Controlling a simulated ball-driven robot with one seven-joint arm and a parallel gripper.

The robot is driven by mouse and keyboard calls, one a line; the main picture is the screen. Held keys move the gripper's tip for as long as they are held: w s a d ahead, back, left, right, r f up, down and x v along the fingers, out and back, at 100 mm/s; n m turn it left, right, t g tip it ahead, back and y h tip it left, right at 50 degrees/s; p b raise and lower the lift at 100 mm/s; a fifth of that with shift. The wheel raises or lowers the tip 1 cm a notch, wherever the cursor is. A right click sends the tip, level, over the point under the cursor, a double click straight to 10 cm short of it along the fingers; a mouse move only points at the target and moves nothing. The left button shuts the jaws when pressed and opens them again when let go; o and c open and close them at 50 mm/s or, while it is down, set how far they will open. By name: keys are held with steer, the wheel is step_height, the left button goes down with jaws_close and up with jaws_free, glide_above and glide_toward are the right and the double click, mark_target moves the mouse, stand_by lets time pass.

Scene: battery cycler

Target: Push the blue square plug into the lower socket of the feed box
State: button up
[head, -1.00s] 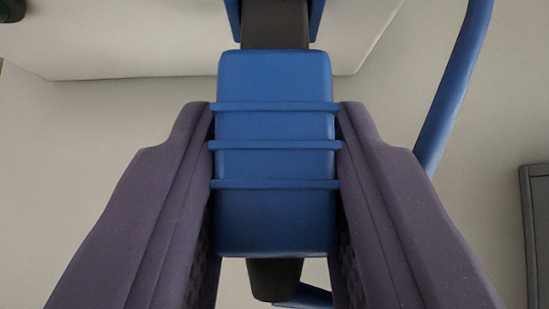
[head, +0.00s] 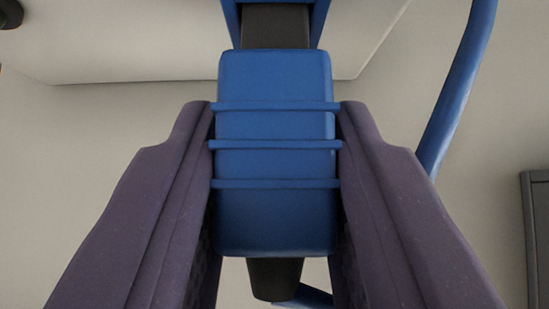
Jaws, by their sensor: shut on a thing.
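The blue square plug (head: 275,215) is in the middle of the head view, a ribbed blue body with a dark nose (head: 275,27) at its top end. My gripper (head: 275,125) is shut on it, one purple finger on each side. The dark nose reaches between the sides of a blue socket frame (head: 230,22) at the top edge. The feed box (head: 160,50) is the pale body behind that frame. How deep the nose sits is cut off by the picture's top edge. A dark stub shows at the plug's lower end.
A blue cable (head: 460,90) runs down the right side, behind my right finger. A dark grey case (head: 537,235) stands at the right edge. A dark round part (head: 8,12) shows at the top left corner. The pale surface between is clear.

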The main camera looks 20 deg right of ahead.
steer(key=shift+w+d, duration=0.2)
steer(key=shift+w, duration=0.35)
steer(key=o, duration=0.9)
